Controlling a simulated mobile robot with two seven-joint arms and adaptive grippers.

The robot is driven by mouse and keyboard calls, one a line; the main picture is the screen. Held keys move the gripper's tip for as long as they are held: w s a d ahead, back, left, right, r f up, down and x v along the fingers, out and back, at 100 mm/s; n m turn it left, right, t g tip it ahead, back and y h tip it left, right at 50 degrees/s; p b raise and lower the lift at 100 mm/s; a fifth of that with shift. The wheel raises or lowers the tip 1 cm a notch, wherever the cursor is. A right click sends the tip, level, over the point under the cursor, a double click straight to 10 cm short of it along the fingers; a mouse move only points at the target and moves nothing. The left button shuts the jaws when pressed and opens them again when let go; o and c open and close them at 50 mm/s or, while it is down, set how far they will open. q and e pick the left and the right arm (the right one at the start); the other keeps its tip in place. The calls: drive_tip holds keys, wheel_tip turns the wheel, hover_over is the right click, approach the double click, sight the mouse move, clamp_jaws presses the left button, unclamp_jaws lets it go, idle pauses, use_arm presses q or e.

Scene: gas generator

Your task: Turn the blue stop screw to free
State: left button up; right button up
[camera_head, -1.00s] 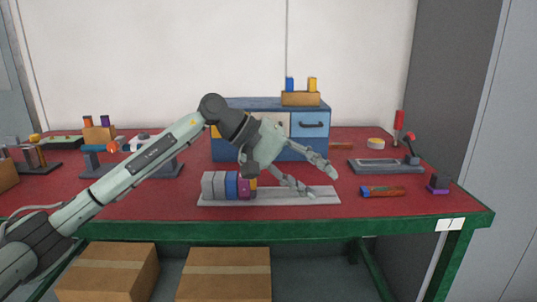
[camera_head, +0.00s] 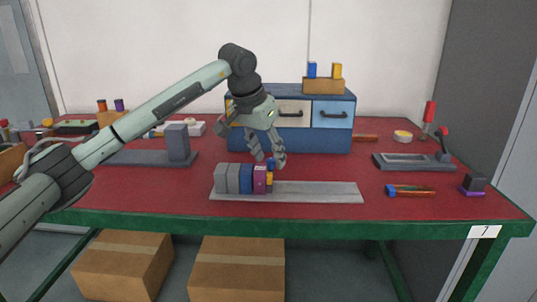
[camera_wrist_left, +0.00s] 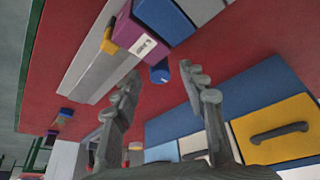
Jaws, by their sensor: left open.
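A row of blocks, grey, dark blue (camera_head: 245,178) and purple (camera_head: 260,181), stands on the left part of a long grey rail (camera_head: 320,190). A small blue piece (camera_head: 270,164), likely the stop screw, shows at the row's right end, by a yellow-orange piece. In the left wrist view a short blue cylinder (camera_wrist_left: 159,73) stands out beside the purple block (camera_wrist_left: 140,38). My left gripper (camera_head: 268,158) points down above this end of the row. Its fingers are apart, with the cylinder showing between and beyond them; contact cannot be told. My right gripper is out of view.
A blue drawer cabinet (camera_head: 318,140) stands close behind the gripper. A grey fixture (camera_head: 177,143) is at left. A tool with a blue end (camera_head: 410,191) and a grey tray (camera_head: 405,163) lie at right. The rail's right part is bare.

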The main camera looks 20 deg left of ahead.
use_arm(q)
drive_tip(key=shift+f, duration=0.1)
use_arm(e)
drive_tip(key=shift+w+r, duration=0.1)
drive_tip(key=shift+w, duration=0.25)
use_arm(q)
clamp_jaws()
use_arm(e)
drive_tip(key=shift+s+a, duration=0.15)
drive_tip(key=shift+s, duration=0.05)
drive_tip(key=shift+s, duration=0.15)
use_arm(q)
drive_tip(key=shift+n, duration=0.4)
drive_tip(key=shift+d+n+y, duration=0.1)
drive_tip(key=shift+n+y, duration=0.4)
drive_tip(key=shift+n, duration=0.4)
drive_tip(key=shift+w+d+n+y+p, duration=0.1)
drive_tip(key=shift+n+y+p, duration=0.3)
drive_tip(key=shift+n, duration=0.8)
drive_tip(key=shift+n+y, duration=0.4)
drive_tip(key=shift+n, duration=0.3)
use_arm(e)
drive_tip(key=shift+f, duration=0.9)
